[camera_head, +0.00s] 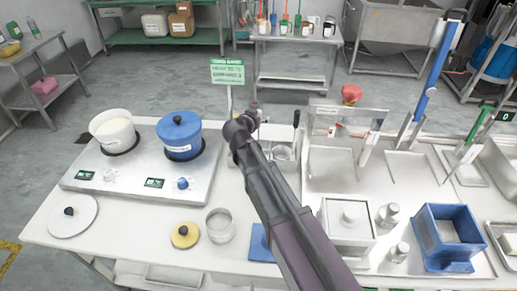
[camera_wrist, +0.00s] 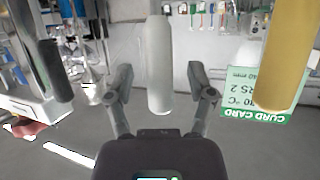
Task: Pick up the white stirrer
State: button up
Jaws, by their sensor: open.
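The white stirrer's handle (camera_wrist: 160,65) shows in the wrist view as a pale, rounded bar. It lies between the two spread fingers of my gripper (camera_wrist: 160,82), with a visible gap on each side. My gripper is open and holds nothing. In the head view my gripper (camera_head: 243,122) is over the middle of the table, and I cannot pick out the white stirrer there. The stirrer's lower end is not visible.
In the wrist view a yellow handle (camera_wrist: 285,55) is at right and a dark handle (camera_wrist: 55,70) at left, both close. A blue pot (camera_head: 180,132) and white pot (camera_head: 113,130) stand left of my arm. A green sign (camera_head: 228,72) stands behind.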

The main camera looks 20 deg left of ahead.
dwell(0.3)
grip_shut()
jog(key=shift+r, duration=0.2)
notch_tip(320, 180, up, 10)
jog(key=p, duration=1)
jog(key=shift+f, duration=0.2)
dwell(0.6)
notch_tip(320, 180, up, 8)
jog(key=p, duration=0.7)
jog(key=shift+f+p, duration=0.15)
jog(key=shift+p, duration=0.2)
